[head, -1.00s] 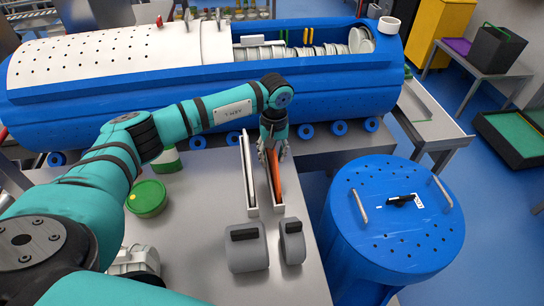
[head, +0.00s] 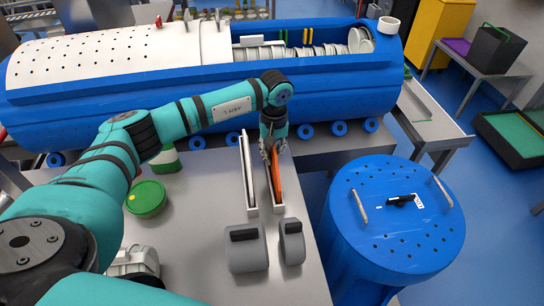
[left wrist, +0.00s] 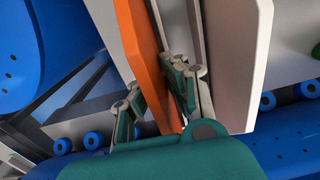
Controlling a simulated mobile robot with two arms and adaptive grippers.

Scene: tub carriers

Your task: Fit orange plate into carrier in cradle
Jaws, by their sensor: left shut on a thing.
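The orange plate (head: 278,184) stands on edge in the right of two narrow white holders (head: 278,209) on the metal table. It also shows in the left wrist view (left wrist: 146,62). My left gripper (head: 272,152) is shut on the plate's far end, one finger on each side; its fingers also show in the left wrist view (left wrist: 158,98). The left white holder (head: 251,211) stands beside it, with a pale upright panel. I cannot tell carrier from cradle for certain, and the plate's lower edge is hidden. My right gripper is not in view.
Two grey blocks with black handles (head: 247,252) (head: 291,243) stand just in front of the holders. A long blue tank (head: 120,108) with wheels lies behind. A blue drum (head: 385,235) stands right of the table. A green round tub (head: 147,198) sits left.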

